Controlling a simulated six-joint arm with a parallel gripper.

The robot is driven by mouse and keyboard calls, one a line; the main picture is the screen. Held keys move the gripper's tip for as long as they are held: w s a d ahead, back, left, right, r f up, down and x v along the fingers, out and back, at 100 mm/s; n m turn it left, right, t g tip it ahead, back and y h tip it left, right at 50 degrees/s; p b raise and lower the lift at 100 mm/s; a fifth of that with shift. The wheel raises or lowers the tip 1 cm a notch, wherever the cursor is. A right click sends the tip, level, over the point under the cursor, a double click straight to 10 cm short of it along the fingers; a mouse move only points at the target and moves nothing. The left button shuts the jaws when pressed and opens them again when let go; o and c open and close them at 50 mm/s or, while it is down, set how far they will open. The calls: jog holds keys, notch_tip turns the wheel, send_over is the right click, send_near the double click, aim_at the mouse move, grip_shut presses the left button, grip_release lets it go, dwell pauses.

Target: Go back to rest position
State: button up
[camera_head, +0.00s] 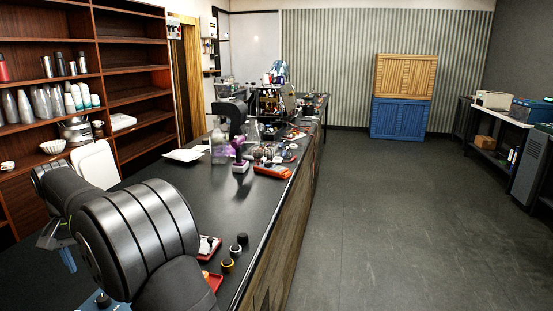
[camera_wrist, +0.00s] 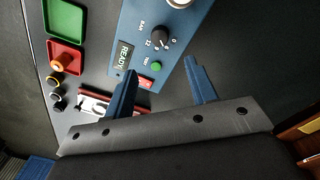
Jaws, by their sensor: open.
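My gripper (camera_wrist: 161,66) is open and empty, with its two blue fingers apart in the wrist view. The fingers reach over the edge of a blue control panel (camera_wrist: 150,20), which has a READY display, a black dial and a green button. Whether the fingertips touch it cannot be told. In the head view my gripper shows only in part at the far left, above the black counter (camera_head: 205,190), mostly hidden behind my arm.
Shelves (camera_head: 128,59) stand at left. The right floor is clear.

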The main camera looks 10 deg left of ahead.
jog(key=f, duration=1.2)
jog(key=shift+w+d, duration=0.15)
jog(key=shift+d, duration=0.05)
jog(key=shift+r, duration=0.15)
notch_tip(320, 180, up, 17)
notch_tip(320, 180, down, 18)
jog(key=shift+r, duration=0.25)
jog(key=shift+r+n, duration=0.15)
jog(key=shift+n, duration=0.65)
jog(key=n, duration=0.6)
notch_tip(320, 180, up, 11)
jog(key=shift+s, duration=0.25)
